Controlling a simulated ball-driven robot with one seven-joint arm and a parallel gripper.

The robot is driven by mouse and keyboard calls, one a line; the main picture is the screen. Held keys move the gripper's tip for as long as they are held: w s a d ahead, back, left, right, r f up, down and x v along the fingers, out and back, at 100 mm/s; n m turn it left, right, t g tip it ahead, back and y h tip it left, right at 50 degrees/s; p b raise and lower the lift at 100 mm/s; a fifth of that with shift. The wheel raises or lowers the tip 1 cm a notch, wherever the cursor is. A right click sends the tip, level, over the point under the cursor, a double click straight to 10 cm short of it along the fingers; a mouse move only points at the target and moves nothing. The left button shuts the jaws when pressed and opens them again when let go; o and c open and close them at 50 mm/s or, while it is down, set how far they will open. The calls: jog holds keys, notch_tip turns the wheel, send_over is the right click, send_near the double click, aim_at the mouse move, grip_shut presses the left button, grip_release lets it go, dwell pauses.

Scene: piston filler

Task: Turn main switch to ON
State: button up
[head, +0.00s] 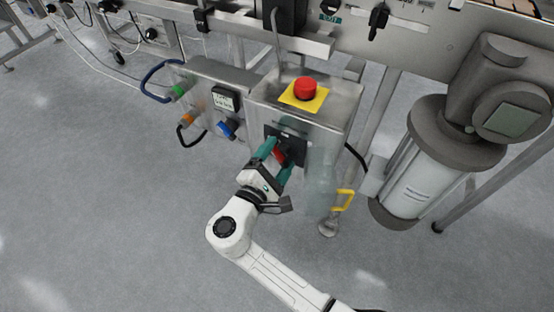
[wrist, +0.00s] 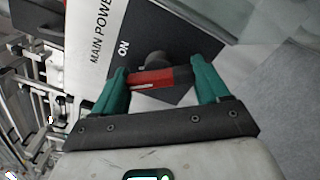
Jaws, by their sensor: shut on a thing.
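The main switch has a red handle with a white mark, seen between my fingers in the wrist view (wrist: 152,79); its red also shows in the head view (head: 279,155). It sits on a dark plate on the front of a steel control box (head: 333,112). A white label (wrist: 97,45) reads "MAIN POWER", and "ON" is printed on the dark plate (wrist: 135,32) beside the handle. My gripper (head: 278,151), with green fingers, is shut on the red handle, one finger at each end. The fingers partly hide the plate in the head view.
A red emergency button on a yellow plate (head: 305,89) tops the box. A smaller box with a blue knob (head: 228,127) stands to the left. A grey motor and cylinder unit (head: 432,165) is at the right. The floor in front is clear.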

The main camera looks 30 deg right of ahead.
jog(key=m+b, duration=0.2)
jog(key=m, duration=0.2)
jog(key=shift+f, duration=0.2)
jog(key=shift+r+m+b, duration=0.1)
jog(key=shift+m+b, duration=0.85)
jog(key=shift+m, duration=0.65)
jog(key=o, duration=1.1)
jog(key=shift+c, duration=0.2)
jog(key=shift+a+r, duration=0.1)
jog(key=p+v, duration=0.3)
jog(key=v, duration=0.7)
jog(key=shift+s+a, duration=0.25)
